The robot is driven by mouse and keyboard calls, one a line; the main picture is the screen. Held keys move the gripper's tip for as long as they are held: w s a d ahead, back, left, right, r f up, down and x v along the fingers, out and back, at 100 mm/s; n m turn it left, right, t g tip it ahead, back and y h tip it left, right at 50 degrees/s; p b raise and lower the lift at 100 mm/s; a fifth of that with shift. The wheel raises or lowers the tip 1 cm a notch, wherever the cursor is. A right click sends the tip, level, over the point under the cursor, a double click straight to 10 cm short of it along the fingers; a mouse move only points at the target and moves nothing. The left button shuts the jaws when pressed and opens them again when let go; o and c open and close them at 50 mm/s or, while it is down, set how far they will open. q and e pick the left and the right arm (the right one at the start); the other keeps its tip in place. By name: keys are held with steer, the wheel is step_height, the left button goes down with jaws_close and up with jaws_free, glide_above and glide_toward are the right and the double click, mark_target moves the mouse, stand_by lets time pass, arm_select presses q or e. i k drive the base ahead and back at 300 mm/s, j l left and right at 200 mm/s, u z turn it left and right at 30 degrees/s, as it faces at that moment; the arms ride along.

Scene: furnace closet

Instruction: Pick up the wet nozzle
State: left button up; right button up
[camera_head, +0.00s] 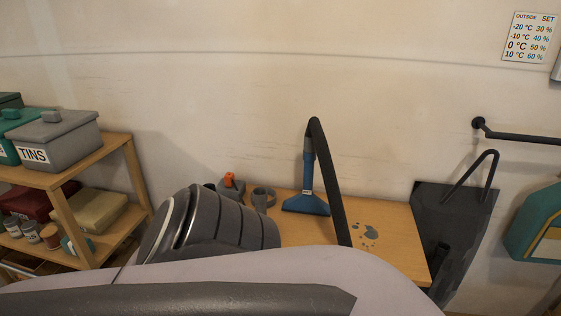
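A blue nozzle (306,203) with a wide, flared foot stands upright on the wooden table (398,246), close to the wall. A small pale label shows on it, too small to read. Its blue tube runs up to a black hose (330,175), which bends over at the top and comes down in front of the table. I cannot tell from this view whether this blue piece is the wet nozzle. Small grey fittings (263,197), one beside an orange-topped piece (230,182), sit left of it. Neither of my grippers shows.
A wooden shelf (62,180) on the left holds lidded boxes, one a grey TINS box (60,142), and several cans. A dark grey bin-like object (450,225) with a curved handle stands right of the table. A large rounded pale surface blocks the foreground.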

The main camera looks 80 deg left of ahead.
mark_target(306, 202)
steer(key=u, duration=2.3)
steer(key=i+l+z, duration=0.2)
steer(key=i+l, duration=0.05)
steer(key=i, duration=0.1)
